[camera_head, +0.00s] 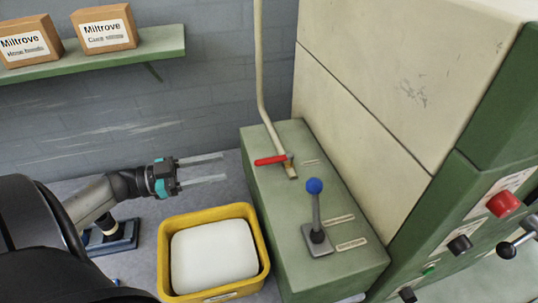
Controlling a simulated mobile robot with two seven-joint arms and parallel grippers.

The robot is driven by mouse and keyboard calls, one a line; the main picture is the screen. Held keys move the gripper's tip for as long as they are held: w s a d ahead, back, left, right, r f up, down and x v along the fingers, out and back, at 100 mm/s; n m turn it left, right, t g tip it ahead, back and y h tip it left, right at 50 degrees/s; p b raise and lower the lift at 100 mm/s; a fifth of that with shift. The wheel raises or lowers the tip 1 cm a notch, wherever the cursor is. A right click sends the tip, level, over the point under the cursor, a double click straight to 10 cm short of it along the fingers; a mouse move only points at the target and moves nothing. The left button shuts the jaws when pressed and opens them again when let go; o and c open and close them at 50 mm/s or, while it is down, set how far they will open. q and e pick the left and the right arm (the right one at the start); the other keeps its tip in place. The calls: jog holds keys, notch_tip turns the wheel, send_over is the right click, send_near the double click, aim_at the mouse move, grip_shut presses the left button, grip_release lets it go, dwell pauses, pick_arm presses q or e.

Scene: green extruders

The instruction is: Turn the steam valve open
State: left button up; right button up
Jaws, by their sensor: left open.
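The steam valve has a red lever handle (270,160) on a pale pipe (262,85) that runs down to the top of a green machine housing (275,215). The handle points left, crosswise to the pipe, with its free end near the housing's left edge. My left gripper (224,167) is open and empty. Its two fingers point right toward the handle, and a gap shows between the fingertips and the handle's end. My right gripper is not in view.
A blue-knobbed lever (315,205) stands on the housing. A yellow crate (263,262) holding a white block (214,252) is below the gripper. A cream machine wall (370,90) rises at right. A green shelf (110,58) with two boxes is at upper left.

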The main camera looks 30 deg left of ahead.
aim_at(277, 157)
pick_arm(q)
jog(key=x, duration=0.5)
jog(key=f+x, duration=0.1)
jog(key=x, duration=0.9)
jog(key=shift+w+a+f, duration=0.1)
jog(key=shift+w+f, duration=0.15)
jog(key=shift+f, duration=0.1)
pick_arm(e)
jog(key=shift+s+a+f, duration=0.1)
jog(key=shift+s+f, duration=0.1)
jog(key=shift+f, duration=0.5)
pick_arm(q)
jog(key=c, duration=0.7)
grip_shut()
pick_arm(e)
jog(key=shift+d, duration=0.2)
